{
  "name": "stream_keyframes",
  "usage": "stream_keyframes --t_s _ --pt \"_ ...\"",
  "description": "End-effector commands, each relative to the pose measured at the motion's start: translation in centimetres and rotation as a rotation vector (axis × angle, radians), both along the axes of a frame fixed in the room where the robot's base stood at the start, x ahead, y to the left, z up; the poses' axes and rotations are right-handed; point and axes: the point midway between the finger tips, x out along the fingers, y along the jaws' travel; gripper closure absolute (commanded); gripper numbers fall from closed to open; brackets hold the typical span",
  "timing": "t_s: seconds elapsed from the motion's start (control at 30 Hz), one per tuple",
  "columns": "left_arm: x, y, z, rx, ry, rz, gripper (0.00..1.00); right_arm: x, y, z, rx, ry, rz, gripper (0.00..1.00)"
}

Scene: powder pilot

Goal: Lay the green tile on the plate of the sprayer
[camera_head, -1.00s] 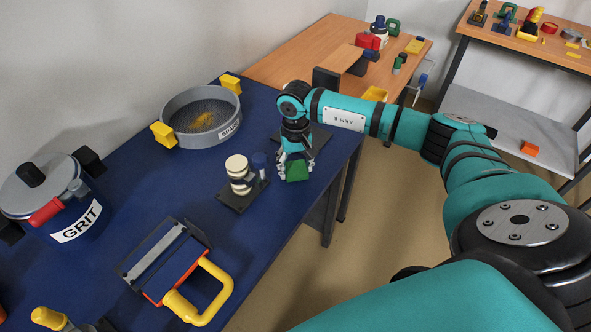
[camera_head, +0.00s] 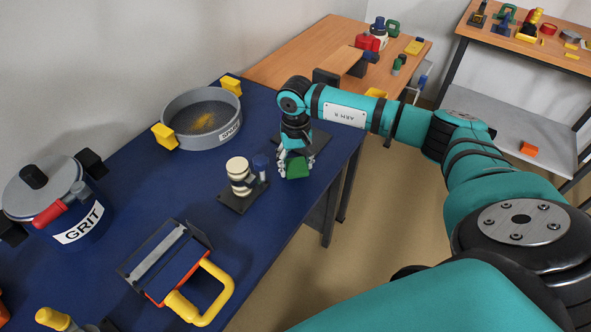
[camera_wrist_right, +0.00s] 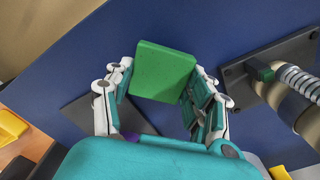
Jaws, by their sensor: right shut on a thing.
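The green tile (camera_head: 297,168) is held by my right gripper (camera_head: 296,162) near the right edge of the blue table. In the right wrist view the tile (camera_wrist_right: 164,71) sits between the two fingers of the gripper (camera_wrist_right: 163,92), which is shut on it. The blue table top shows around and beyond the tile. A dark flat plate (camera_head: 318,138) lies behind the gripper and is partly hidden by it. My left gripper is not in view.
A grey sieve pan (camera_head: 215,142) with yellow handles stands at the back left. A pot marked GRIT (camera_head: 85,225) and a scoop-like tool with a yellow handle (camera_head: 225,300) stand nearer. Wooden tables (camera_head: 300,52) lie beyond. The blue table (camera_head: 185,190) has free room in its middle.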

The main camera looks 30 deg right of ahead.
Motion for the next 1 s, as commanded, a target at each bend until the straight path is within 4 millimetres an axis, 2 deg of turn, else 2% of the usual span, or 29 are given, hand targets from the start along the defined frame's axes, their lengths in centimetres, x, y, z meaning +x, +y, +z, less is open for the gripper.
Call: stream_keyframes --t_s 0.6,1.0 --pt "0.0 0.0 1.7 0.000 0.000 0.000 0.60 0.0 0.0 3.2 0.000 0.000 0.000 1.00" --pt "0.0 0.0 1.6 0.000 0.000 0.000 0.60 0.0 0.0 3.2 0.000 0.000 0.000 1.00"
